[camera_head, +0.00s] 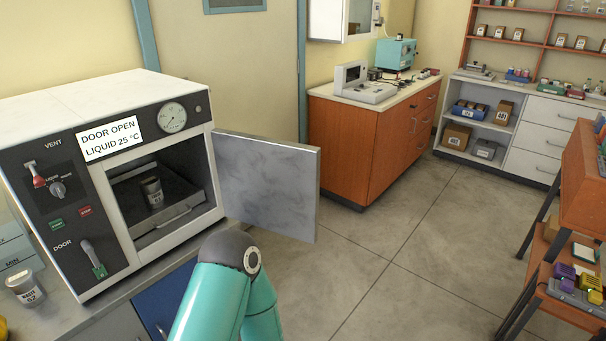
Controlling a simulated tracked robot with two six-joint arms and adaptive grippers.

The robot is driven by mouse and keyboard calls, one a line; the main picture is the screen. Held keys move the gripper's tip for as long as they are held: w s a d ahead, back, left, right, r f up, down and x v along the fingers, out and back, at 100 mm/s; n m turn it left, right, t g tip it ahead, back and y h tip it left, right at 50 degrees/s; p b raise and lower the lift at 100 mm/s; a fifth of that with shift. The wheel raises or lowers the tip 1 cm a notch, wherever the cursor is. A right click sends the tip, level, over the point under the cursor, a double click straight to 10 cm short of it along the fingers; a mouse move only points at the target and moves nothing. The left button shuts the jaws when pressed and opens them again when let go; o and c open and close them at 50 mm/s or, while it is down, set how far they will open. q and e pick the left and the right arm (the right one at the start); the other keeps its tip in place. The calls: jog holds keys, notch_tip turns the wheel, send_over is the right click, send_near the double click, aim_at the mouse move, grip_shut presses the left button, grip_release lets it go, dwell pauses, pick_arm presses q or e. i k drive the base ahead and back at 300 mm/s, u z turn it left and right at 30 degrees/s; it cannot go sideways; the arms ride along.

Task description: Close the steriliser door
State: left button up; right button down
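The steriliser (100,110) stands on a counter at the left, white with a dark control panel. Its door (275,185), a grey metal panel hinged on the right of the opening, stands wide open. A sign on the front (109,138) reads "DOOR OPEN, LIQUID 25 °C". A labelled container (152,192) stands on the tray inside the chamber. A lever marked DOOR (94,260) is at the panel's lower left. A teal arm of mine rises at the bottom centre, in front of the counter. Neither gripper shows in the view.
A labelled jar (24,287) stands on the counter left of the steriliser. An orange cabinet (370,145) with instruments on top stands behind the door. An orange shelf unit (580,200) is at the right. The grey floor between them is clear.

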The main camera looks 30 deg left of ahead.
aim_at(270, 184)
jog(key=u, duration=0.5)
jog(key=i, duration=1.05)
jog(key=u, duration=0.85)
jog(key=k, duration=0.75)
jog(key=u, duration=0.25)
jog(key=i, duration=0.85)
jog(key=z, duration=0.15)
